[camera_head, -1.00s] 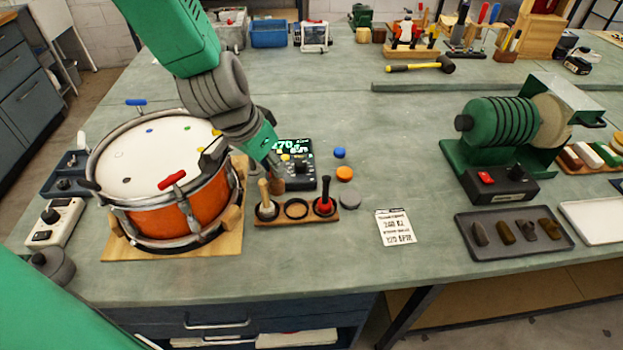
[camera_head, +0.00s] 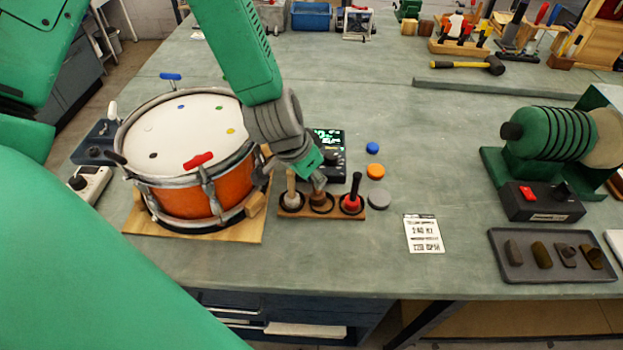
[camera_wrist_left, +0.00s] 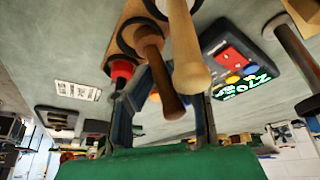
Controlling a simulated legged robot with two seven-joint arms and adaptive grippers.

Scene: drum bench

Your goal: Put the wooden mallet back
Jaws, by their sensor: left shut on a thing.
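The wooden rack (camera_head: 337,216) stands right of the drum and has three ring seats in a row. My left gripper (camera_head: 318,184) is over the middle seat and shut on the brown wooden mallet (camera_wrist_left: 168,98). In the wrist view its handle stands between the fingers (camera_wrist_left: 165,108), with its lower part at the middle ring. Whether the mallet rests fully in the ring I cannot tell. A pale wooden-handled tool (camera_head: 291,188) stands in the left seat. A red tool with a black handle (camera_head: 354,190) stands in the right seat. My right gripper is not in view.
The orange drum (camera_head: 205,195) sits close left of the rack. A dark meter (camera_head: 331,150) with a lit display lies behind it. Blue, orange and grey discs (camera_head: 376,171) and a printed card (camera_head: 423,233) lie to the right.

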